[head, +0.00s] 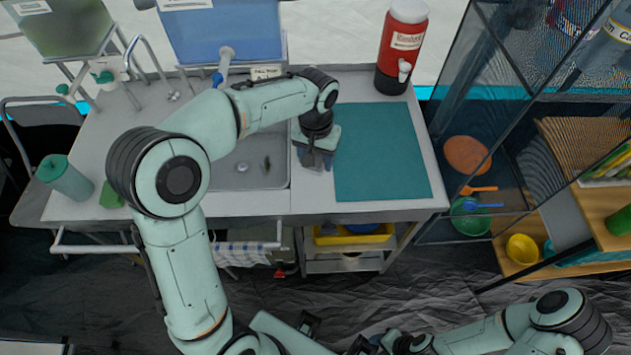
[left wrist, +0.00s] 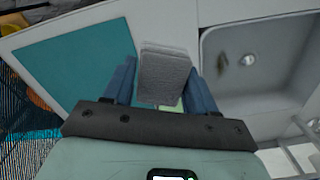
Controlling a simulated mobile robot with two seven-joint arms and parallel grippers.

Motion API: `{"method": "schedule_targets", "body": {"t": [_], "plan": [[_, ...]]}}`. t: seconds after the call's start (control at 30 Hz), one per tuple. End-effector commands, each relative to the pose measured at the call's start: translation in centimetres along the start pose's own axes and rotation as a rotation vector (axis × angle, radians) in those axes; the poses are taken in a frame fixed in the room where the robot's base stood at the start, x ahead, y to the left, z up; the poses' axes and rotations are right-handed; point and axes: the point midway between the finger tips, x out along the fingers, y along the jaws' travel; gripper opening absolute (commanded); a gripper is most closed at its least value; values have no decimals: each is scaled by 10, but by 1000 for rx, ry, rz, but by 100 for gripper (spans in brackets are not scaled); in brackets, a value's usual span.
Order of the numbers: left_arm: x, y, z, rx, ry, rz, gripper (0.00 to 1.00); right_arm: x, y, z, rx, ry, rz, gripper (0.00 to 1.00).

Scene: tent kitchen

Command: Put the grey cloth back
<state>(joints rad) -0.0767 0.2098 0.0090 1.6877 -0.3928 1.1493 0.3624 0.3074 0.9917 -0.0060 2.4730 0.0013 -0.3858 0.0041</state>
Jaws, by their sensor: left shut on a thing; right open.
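The grey cloth (left wrist: 166,74) is a small folded block between the two blue fingers of my left gripper (left wrist: 163,88) in the left wrist view. The left gripper is shut on it. In the head view my left gripper (head: 316,160) points down over the counter strip between the sink and the teal mat; the cloth is mostly hidden there by the wrist. I cannot tell whether the cloth touches the counter. My right gripper (head: 368,345) is low at the bottom edge of the head view, away from the counter, open with nothing seen in it.
The sink (head: 250,178) is left of my left gripper and the teal mat (head: 380,160) right of it. A red drink dispenser (head: 402,45) stands behind the mat. A front rail (head: 165,247) carries a striped cloth (head: 240,254). A green cup (head: 64,178) stands at the left counter end.

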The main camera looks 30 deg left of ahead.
Motion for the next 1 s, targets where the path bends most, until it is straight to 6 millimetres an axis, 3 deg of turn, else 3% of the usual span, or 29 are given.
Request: {"method": "schedule_targets", "body": {"t": [0.03,0.2,0.4,0.6,1.0], "plan": [[16,0,1,1,-6,-2,18,3,2,1,1,-2,1,43],[50,0,1,1,-3,-1,18,7,3,2,1,-4,1,43],[66,0,0,0,-2,-1,18,8,4,3,1,-5,1,43],[96,-1,0,1,-4,-2,18,11,5,4,2,-7,2,43],[105,0,0,1,1,0,18,12,6,4,2,-7,2,43]]}}
